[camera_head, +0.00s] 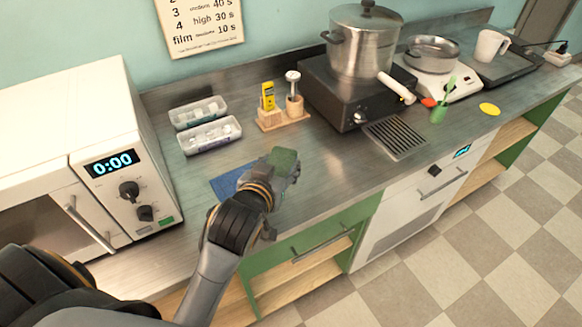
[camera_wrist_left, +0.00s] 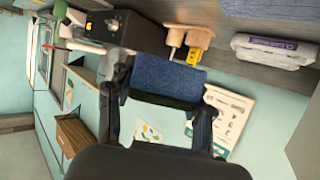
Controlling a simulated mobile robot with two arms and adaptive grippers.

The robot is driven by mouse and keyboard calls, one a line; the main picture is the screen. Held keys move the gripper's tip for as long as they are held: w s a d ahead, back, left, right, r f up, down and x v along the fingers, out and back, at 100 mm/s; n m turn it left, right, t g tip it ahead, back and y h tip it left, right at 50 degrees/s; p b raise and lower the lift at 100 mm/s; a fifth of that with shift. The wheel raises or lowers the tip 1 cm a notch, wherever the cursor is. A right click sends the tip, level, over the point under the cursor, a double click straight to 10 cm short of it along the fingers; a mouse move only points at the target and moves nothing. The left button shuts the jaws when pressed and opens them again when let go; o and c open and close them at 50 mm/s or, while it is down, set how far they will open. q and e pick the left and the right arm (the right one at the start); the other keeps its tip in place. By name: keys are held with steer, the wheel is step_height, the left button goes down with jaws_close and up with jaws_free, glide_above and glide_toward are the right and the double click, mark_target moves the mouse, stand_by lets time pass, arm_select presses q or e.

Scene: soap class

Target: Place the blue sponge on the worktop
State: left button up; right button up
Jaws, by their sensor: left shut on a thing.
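The blue sponge (camera_wrist_left: 168,77) is between the two fingers of my left gripper (camera_wrist_left: 160,105) in the left wrist view, with a dark strip along its near edge. In the head view its green face (camera_head: 284,160) shows at the tip of my left gripper (camera_head: 284,172), which is shut on it. The gripper is over the front part of the grey worktop (camera_head: 335,165); I cannot tell whether the sponge touches the surface. My right gripper is not in view.
A flat blue mat (camera_head: 226,186) lies left of the gripper, partly hidden by my arm. Two clear trays (camera_head: 211,136), a wooden holder (camera_head: 283,121) and a hotplate (camera_head: 343,100) with a pot stand behind. A microwave (camera_head: 110,150) is at left. Worktop right of the gripper is bare.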

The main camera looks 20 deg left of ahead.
arm_select(q)
steer(key=w+d+f, duration=0.3)
steer(key=w+d, duration=0.1)
steer(key=w, duration=0.3)
glide_above(318, 183)
steer(key=f, duration=0.3)
steer(key=s+f, duration=0.1)
steer(key=f, duration=0.1)
steer(key=shift+a, duration=0.3)
steer(key=shift+w+d+f, duration=0.15)
steer(key=shift+w+f, duration=0.2)
steer(key=shift+f, duration=0.05)
steer(key=f, duration=0.3)
steer(key=shift+w+d+f+p, duration=0.15)
steer(key=shift+w+f+p, duration=0.05)
steer(key=shift+f+p, duration=0.15)
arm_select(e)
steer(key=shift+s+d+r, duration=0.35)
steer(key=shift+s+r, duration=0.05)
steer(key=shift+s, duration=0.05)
arm_select(q)
steer(key=shift+f, duration=0.1)
steer(key=o, duration=0.7)
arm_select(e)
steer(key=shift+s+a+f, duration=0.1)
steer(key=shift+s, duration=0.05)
